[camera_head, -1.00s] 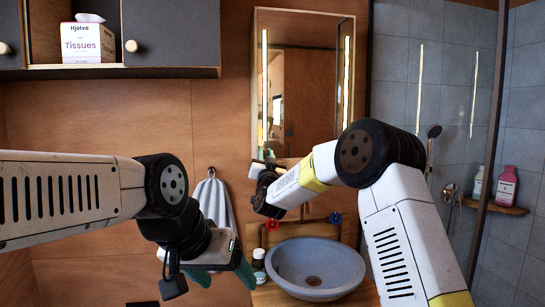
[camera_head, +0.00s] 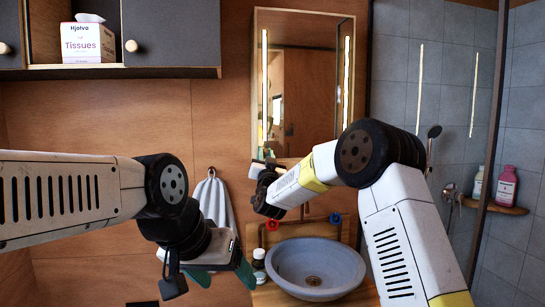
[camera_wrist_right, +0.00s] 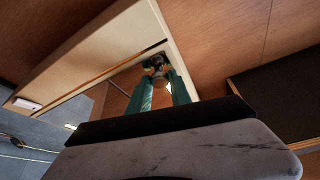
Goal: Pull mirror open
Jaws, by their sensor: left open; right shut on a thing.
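The mirror (camera_head: 305,90) is a tall panel in a light wooden frame on the wall above the sink. My right gripper (camera_head: 268,160) is at the mirror's lower left corner, with its fingertips partly hidden by its own wrist. In the right wrist view its teal fingers (camera_wrist_right: 162,88) are shut at the edge of the mirror (camera_wrist_right: 112,90); the exact contact is hard to see. My left gripper (camera_head: 222,272) is open and empty, low on the left in front of the towel, well apart from the mirror.
A grey round sink (camera_head: 315,268) stands below the mirror, with small bottles (camera_head: 259,260) to its left. A grey towel (camera_head: 212,197) hangs on the wall. A dark cabinet (camera_head: 170,38) is at upper left. A glass shower edge (camera_head: 490,150) is at right.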

